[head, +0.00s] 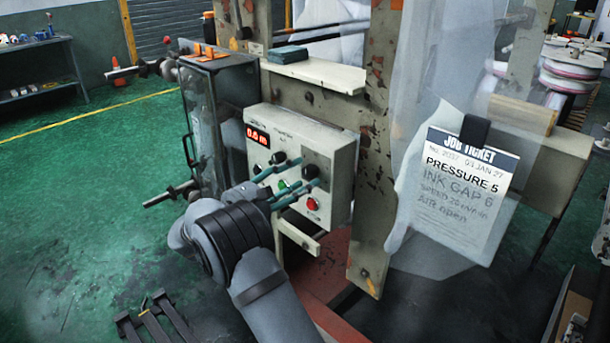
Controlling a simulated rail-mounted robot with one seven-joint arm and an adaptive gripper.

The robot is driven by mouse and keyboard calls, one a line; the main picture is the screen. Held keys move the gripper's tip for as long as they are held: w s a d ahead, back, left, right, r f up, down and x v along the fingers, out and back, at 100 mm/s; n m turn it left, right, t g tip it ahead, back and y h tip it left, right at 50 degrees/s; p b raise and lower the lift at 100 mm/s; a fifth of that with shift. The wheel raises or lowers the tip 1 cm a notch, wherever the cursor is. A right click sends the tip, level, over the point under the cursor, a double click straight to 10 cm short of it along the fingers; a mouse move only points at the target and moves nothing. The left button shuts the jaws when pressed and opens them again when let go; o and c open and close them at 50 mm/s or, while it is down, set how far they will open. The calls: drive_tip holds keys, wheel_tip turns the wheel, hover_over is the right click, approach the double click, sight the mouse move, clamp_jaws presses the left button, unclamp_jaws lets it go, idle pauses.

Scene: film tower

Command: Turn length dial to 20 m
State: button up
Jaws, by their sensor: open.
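A pale control box (339,151) is mounted on the machine frame. Its red lit display (258,136) seems to read 0.6 m, though the digits are small. A black knob (278,157) sits below the display, and another dark knob (310,171) sits to its right. I cannot tell which one is the length dial; their labels and scales are too small to read. My gripper (302,172) is open in front of the box face, its two greenish fingers spread around the area of the right knob. Contact cannot be judged. The fingers partly cover the panel.
A red button (312,204) and a green button (283,185) are low on the panel. A glass-sided cabinet (212,120) stands left of the box. A job ticket (465,190) hangs right of a worn upright post (383,150). Green floor is open at left.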

drive_tip(key=shift+x, duration=1.25)
drive_tip(key=shift+c, duration=1)
drive_tip(key=c, duration=0.9)
